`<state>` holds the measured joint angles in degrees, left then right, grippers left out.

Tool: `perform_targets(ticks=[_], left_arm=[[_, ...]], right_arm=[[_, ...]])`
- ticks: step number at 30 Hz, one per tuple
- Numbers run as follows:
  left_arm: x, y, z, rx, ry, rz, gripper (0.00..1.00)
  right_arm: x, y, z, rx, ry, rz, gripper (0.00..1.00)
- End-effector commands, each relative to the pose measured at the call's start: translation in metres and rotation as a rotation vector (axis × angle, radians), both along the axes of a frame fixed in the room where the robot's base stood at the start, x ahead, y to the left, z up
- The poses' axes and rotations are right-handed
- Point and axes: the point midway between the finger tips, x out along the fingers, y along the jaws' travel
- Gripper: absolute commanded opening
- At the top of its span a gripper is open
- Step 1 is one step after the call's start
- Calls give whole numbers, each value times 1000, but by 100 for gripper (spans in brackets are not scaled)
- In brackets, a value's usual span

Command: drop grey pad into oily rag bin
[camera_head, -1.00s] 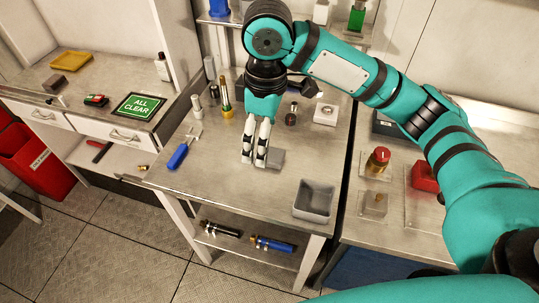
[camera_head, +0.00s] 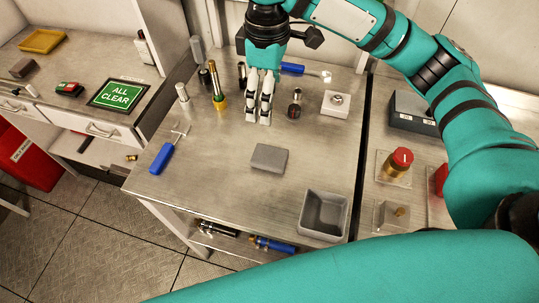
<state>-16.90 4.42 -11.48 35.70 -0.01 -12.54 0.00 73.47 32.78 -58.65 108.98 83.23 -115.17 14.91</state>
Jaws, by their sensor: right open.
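The grey pad (camera_head: 268,158) is a flat grey block lying on the middle of the metal table. My right gripper (camera_head: 258,122) points down behind the pad, open and empty, with a gap between its fingertips and the pad. A red bin (camera_head: 28,160) with a white label stands on the floor at the left edge, partly cut off; the label is too small to read. My left gripper is out of view.
A grey open box (camera_head: 325,214) stands at the table's front right. A blue-handled tool (camera_head: 163,158) lies at the left. Several bottles and a white block (camera_head: 336,103) stand toward the back. A green sign (camera_head: 119,95) lies on the left bench.

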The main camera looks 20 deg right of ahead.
Motion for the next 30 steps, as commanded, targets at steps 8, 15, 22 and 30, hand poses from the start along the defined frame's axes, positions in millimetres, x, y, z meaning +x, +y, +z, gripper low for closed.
perform_targets(ticks=[8, 15, 22, 30], left_arm=[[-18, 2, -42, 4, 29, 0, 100], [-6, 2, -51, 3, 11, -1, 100], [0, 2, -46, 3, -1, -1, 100], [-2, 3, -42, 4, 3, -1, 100]], right_arm=[[0, 0, -41, 1, -1, 0, 89], [-1, 0, -62, 1, 3, 1, 89], [-1, -1, -107, -1, 6, -1, 89], [0, -1, -158, -1, 3, 0, 89]])
